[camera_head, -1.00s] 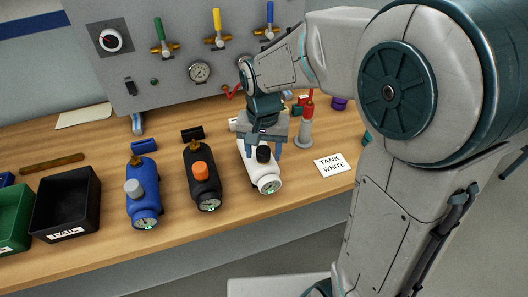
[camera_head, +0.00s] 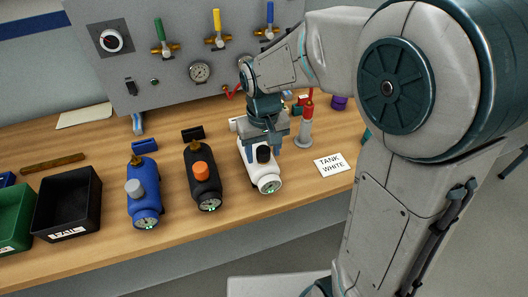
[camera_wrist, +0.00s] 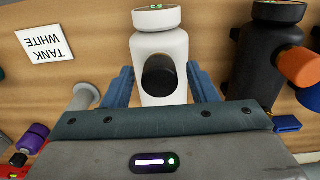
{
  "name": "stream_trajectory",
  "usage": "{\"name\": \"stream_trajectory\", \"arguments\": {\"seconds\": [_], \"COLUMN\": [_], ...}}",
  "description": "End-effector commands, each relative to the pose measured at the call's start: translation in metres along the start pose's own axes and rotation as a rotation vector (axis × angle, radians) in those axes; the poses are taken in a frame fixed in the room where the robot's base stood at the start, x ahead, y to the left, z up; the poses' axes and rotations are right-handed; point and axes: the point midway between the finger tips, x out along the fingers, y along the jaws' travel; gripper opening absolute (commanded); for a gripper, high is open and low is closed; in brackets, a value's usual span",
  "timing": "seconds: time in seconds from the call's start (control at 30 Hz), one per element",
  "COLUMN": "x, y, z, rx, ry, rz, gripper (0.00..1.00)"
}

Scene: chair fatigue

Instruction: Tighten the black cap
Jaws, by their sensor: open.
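The black cap (camera_head: 264,154) sits on top of the white tank (camera_head: 268,181), which lies on the bench with its gauge end toward the front. In the wrist view the cap (camera_wrist: 159,76) is dark and centred between my blue fingers, with the white tank (camera_wrist: 160,44) behind it. My gripper (camera_head: 264,143) is open above the tank, pointing down. In the wrist view my gripper (camera_wrist: 162,84) has one finger on each side of the cap, with clear gaps. How far the fingertips are above or below the cap's top is hard to tell.
A black tank with an orange cap (camera_head: 201,169) and a blue tank with a grey cap (camera_head: 133,188) stand left. A card reading TANK WHITE (camera_head: 331,164) lies right. Black (camera_head: 40,213) and green (camera_head: 8,205) bins are far left.

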Motion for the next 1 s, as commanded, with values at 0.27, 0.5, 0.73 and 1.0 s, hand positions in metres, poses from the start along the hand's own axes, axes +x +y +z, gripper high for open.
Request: {"name": "stream_trajectory", "arguments": {"seconds": [0.27,0.5,0.73,1.0], "x": [-0.0003,-0.0006,0.0002,-0.0006], "y": [0.0001,0.0002,0.0000,0.0001], "z": [0.0001,0.0002,0.0002,0.0003], "rx": [-0.054,-0.292,-0.350,-0.422], "ry": [-0.001,-0.001,-0.001,-0.002], "rz": [0.000,0.000,0.000,0.000], "gripper": [0.53,0.53,0.53,0.53]}}
